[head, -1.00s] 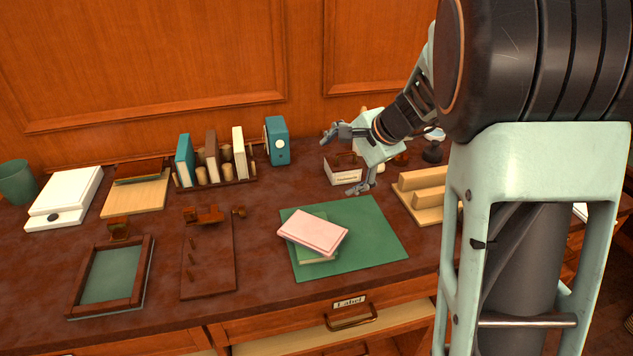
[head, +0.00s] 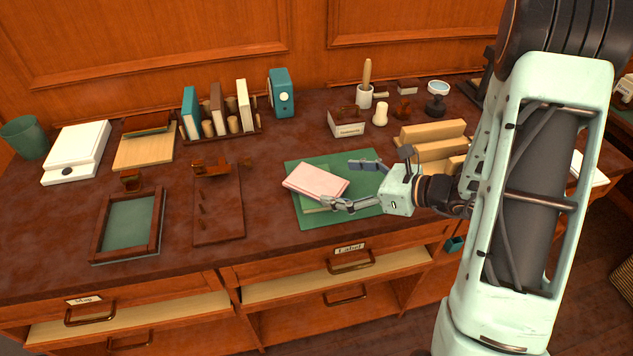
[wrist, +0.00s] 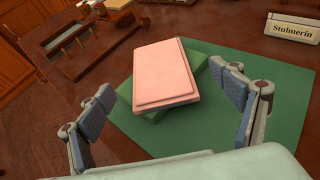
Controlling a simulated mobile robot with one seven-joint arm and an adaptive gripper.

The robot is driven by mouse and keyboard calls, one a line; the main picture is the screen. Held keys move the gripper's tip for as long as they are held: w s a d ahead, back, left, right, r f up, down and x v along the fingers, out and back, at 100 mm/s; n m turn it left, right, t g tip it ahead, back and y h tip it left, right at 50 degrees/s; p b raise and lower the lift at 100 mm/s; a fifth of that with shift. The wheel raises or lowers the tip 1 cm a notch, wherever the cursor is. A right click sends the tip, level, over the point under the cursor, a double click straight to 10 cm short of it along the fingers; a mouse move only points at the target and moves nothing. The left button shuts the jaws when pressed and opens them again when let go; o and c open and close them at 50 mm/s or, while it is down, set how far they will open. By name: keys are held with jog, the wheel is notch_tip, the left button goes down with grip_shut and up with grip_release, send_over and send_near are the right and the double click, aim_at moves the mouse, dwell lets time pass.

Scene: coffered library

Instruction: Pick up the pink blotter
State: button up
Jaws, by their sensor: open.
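The pink blotter (head: 316,182) lies flat on top of a green book-like block (head: 318,208), on a green mat (head: 310,220) near the desk's front edge. In the wrist view the pink blotter (wrist: 167,72) sits ahead of my gripper, turned a little and overhanging the green block (wrist: 201,62). My gripper (head: 344,183) is open and empty, low over the right part of the mat, with its fingers pointing left toward the blotter. In the wrist view the fingers (wrist: 168,108) stand left and right of the blotter's near end, apart from it.
A wooden tray with a green bottom (head: 131,222) and a brown wooden board (head: 218,208) lie to the left. A labelled box (head: 346,123) stands behind the mat. A tan stepped wooden block (head: 432,131) stands right behind my gripper. Books in a rack (head: 219,110) stand at the back.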

aim_at(315, 180)
jog(key=x, duration=0.5)
jog(key=shift+a+f, duration=0.2)
jog(key=shift+a, duration=0.1)
jog(key=shift+c, duration=0.4)
jog(key=c, duration=1.2)
